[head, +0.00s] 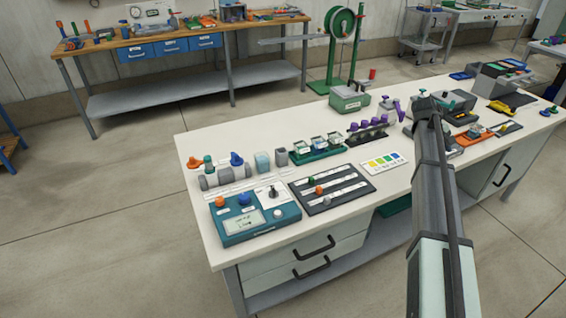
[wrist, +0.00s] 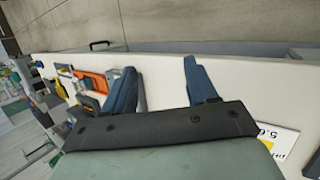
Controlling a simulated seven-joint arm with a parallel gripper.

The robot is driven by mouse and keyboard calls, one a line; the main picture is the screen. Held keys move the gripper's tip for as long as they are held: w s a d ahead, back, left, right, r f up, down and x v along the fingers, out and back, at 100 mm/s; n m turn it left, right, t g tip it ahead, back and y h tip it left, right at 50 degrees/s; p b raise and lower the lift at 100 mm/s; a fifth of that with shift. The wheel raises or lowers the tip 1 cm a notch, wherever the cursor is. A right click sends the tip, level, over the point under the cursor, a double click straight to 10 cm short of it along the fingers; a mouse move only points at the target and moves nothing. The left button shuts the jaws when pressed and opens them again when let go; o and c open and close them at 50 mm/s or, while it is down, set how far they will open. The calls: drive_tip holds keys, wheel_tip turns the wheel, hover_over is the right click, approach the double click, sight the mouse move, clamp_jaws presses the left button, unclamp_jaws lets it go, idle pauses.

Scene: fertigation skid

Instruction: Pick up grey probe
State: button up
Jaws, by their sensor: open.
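My gripper (wrist: 160,78) is open, with its two blue fingers spread apart and bare white bench top showing between them. In the head view my arm reaches over the right part of the white bench, and its end hides what lies beneath it. I cannot clearly make out the grey probe. A narrow grey piece (wrist: 140,98) shows partly behind the left finger in the wrist view, but I cannot tell what it is. A teal meter box (head: 255,220) with a display and knobs stands at the bench's left front.
The front strip of the white bench (head: 400,185) is mostly clear.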

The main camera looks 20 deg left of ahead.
drive_tip(key=w+a+r+n+y, duration=0.1)
drive_tip(key=a+r, duration=0.1)
drive_tip(key=a, duration=0.5)
drive_tip(key=w+a+r, duration=0.1)
drive_tip(key=a+r, duration=0.2)
drive_tip(key=a, duration=0.4)
drive_tip(key=s+a+r+n+y, duration=0.1)
drive_tip(key=s+a, duration=0.2)
drive_tip(key=a, duration=1)
drive_tip(key=s+a+n+y, duration=0.1)
drive_tip(key=s+a+y, duration=0.1)
drive_tip(key=a, duration=1)
wheel_tip(320, 180, up, 4)
drive_tip(key=n+g+y, duration=0.2)
drive_tip(key=n, duration=0.1)
hover_over(207, 158)
drive_tip(key=f, duration=0.8)
drive_tip(key=shift+w+a, duration=0.15)
drive_tip(key=shift+w, duration=0.1)
drive_tip(key=shift+s+f, duration=0.15)
drive_tip(key=shift+f, duration=2.5)
